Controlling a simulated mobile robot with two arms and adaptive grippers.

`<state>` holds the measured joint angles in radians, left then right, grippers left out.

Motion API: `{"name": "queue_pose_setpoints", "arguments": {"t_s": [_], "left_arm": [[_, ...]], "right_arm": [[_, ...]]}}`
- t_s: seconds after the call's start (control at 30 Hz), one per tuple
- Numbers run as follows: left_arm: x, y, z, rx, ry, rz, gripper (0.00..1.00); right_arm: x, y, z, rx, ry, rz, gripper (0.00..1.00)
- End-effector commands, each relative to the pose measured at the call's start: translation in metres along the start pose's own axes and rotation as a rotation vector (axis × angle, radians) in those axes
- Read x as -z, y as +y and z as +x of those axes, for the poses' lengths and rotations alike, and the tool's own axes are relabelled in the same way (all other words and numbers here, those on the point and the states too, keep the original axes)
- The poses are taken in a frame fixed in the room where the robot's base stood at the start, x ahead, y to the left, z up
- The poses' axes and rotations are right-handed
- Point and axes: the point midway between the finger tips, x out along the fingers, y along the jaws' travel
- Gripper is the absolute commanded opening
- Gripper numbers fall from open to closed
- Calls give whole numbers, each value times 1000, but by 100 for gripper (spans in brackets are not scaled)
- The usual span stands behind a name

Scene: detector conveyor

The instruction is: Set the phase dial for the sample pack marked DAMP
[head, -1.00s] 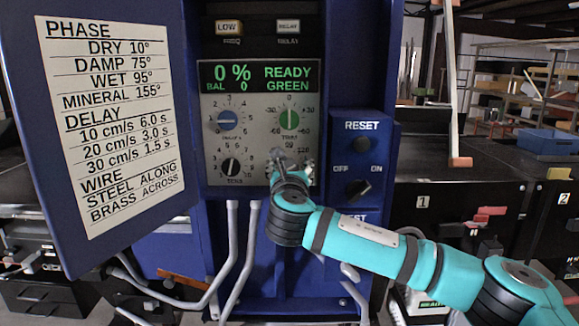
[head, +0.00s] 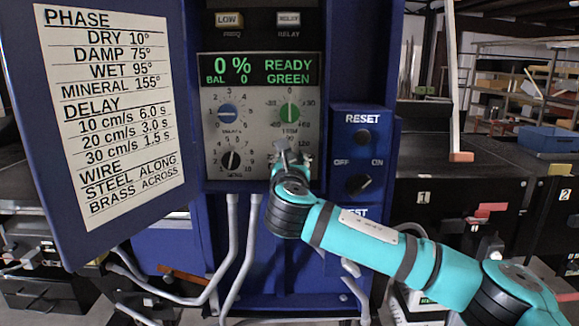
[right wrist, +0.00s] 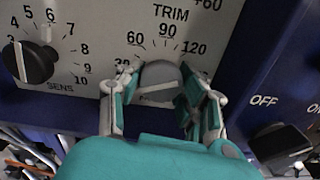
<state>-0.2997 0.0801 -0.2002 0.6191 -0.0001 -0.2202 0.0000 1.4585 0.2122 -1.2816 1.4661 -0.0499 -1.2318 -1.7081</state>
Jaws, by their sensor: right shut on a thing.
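The dial (right wrist: 160,82) under my right gripper is a grey round knob with a pale line across it. It sits below the word TRIM in the right wrist view, inside a scale on which 30, 60, 90 and 120 can be read. My right gripper (right wrist: 163,88) is shut on this knob, a finger on each side. In the head view the right gripper (head: 292,152) hides most of the knob and its scale. The exact pointer reading cannot be told. The chart (head: 112,112) on the open door lists DAMP 75° under PHASE. My left gripper is not in view.
The OFF/ON switch (head: 358,185) is at the right. The display (head: 258,70) reads 0 %, READY, GREEN. Grey handles (head: 240,250) stand below.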

Motion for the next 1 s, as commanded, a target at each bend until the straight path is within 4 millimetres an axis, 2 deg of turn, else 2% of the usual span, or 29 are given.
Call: {"name": "queue_pose_setpoints", "arguments": {"t_s": [0.3,1.0], "left_arm": [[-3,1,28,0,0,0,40],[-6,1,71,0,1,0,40]], "right_arm": [[5,0,0,0,1,277,4],[3,2,0,1,2,944,4]]}}
